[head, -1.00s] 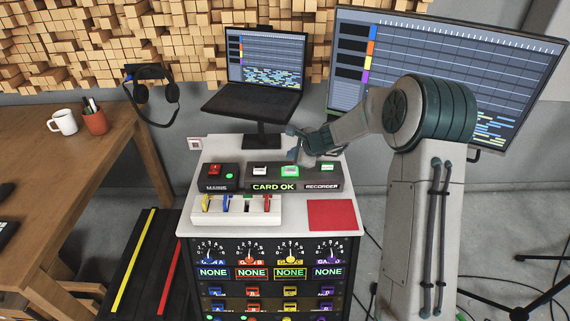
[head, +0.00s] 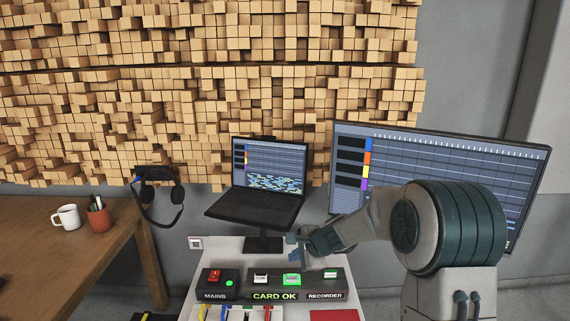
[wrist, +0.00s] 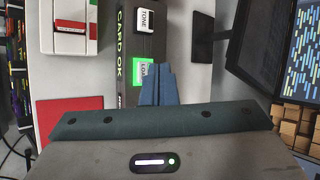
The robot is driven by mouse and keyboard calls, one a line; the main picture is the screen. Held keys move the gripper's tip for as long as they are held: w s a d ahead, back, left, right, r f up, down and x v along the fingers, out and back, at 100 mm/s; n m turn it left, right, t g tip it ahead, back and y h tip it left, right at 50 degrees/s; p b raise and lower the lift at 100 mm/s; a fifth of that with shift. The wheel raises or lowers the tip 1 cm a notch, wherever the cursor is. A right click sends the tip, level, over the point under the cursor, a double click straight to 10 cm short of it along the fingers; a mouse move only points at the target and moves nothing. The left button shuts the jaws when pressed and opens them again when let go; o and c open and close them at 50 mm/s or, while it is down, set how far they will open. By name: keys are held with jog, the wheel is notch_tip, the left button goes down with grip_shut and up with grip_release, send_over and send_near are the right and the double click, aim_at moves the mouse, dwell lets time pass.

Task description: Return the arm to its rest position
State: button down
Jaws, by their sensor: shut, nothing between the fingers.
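My gripper (head: 299,250) is at the end of my arm, above the black panel (head: 246,285) on the white rack top. In the wrist view its blue fingers (wrist: 158,85) are together, with nothing seen between them. They overlap the lit green button (wrist: 140,70); whether they touch it I cannot tell. In the head view the green button (head: 292,279) shows just below the fingertips. The panel reads MAINS, CARD OK and RECORDER.
A laptop (head: 258,195) on a stand is behind the panel, and a large monitor (head: 440,165) is behind my arm. A red pad (wrist: 68,117) lies beside the panel. Headphones (head: 160,195) hang by the wooden desk (head: 100,262) at left. The wall has wooden blocks (head: 200,90).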

jog(key=s+d+r+n+g+h, duration=0.1)
jog(key=s+d+r+n+h, duration=0.1)
jog(key=s, duration=0.9)
jog(key=s+d+r+n+g+h, duration=0.1)
jog(key=s+d+n, duration=0.4)
jog(key=s, duration=0.6)
jog(key=s+d+r+n+g+h, duration=0.1)
jog(key=s+d+r+n+h, duration=0.1)
jog(key=s+d+r+n, duration=0.2)
jog(key=s+r+n, duration=0.1)
jog(key=s+n, duration=0.2)
jog(key=s, duration=0.4)
jog(key=shift+s+d+r+n+h+p, duration=0.25)
jog(key=shift+d+r+n+h+p, duration=0.05)
jog(key=shift+h+p, duration=0.1)
